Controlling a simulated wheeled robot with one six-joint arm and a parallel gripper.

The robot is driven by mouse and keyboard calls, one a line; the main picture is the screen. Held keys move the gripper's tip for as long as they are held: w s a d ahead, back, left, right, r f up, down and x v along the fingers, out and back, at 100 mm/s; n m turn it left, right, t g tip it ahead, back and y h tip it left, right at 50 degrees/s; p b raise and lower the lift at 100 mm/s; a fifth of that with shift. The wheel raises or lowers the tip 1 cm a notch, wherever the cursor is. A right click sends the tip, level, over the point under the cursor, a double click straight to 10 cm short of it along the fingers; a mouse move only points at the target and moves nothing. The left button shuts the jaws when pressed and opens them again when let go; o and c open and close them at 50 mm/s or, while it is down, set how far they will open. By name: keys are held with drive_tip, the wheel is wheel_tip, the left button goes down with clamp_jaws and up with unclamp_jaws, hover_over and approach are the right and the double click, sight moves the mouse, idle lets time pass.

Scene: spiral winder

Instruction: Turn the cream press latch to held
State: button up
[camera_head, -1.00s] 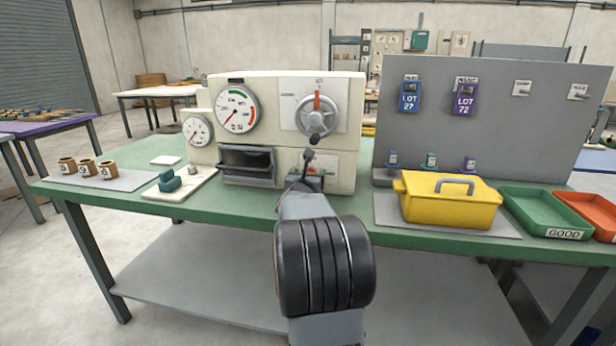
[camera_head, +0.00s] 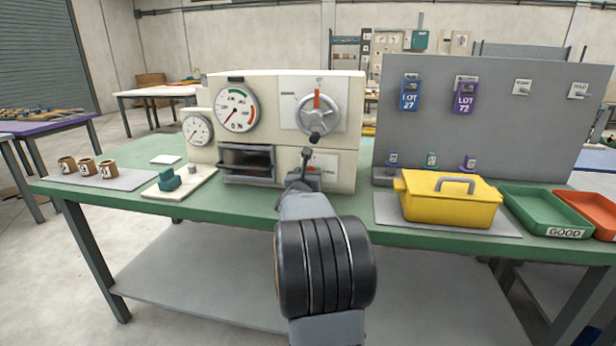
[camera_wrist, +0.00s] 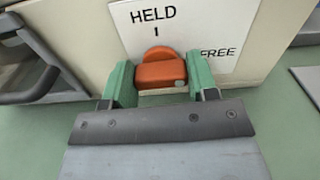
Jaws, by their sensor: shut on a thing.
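The cream press (camera_head: 270,110) stands on the green bench. Its orange latch (camera_wrist: 160,70) sits low on the front, over a white plate (camera_wrist: 185,30) marked HELD above the latch and FREE to its right. In the wrist view my gripper (camera_wrist: 161,82) has its green fingers on the left and right sides of the latch, shut on it. A small grey mark shows near the latch's right end. I cannot tell which word the latch points to. In the head view my arm and gripper hide most of the latch.
A handwheel with a dark knob (camera_head: 315,137) sits just above the latch. A dark drawer (camera_head: 247,163) lies to its left. A yellow lidded box (camera_head: 450,205) stands to the right, beside a green tray (camera_head: 545,213). A teal block on a pale plate is at the left.

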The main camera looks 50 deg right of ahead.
drive_tip(key=n+b, duration=0.2)
drive_tip(key=n, duration=0.1)
drive_tip(key=shift+w+f+n, duration=0.1)
drive_tip(key=shift+n, duration=0.3)
drive_tip(key=n+b, duration=0.1)
drive_tip(key=n, duration=0.3)
drive_tip(key=shift+a+n, duration=0.1)
drive_tip(key=shift+n, duration=0.2)
drive_tip(key=n, duration=0.4)
drive_tip(key=shift+w+n+p, duration=0.1)
drive_tip(key=shift+n+p, duration=0.2)
drive_tip(key=shift+f+n+p, duration=0.1)
drive_tip(key=shift+n+p, duration=0.35)
drive_tip(key=shift+n, duration=1.75)
drive_tip(key=o, duration=0.9)
drive_tip(key=shift+a, duration=0.1)
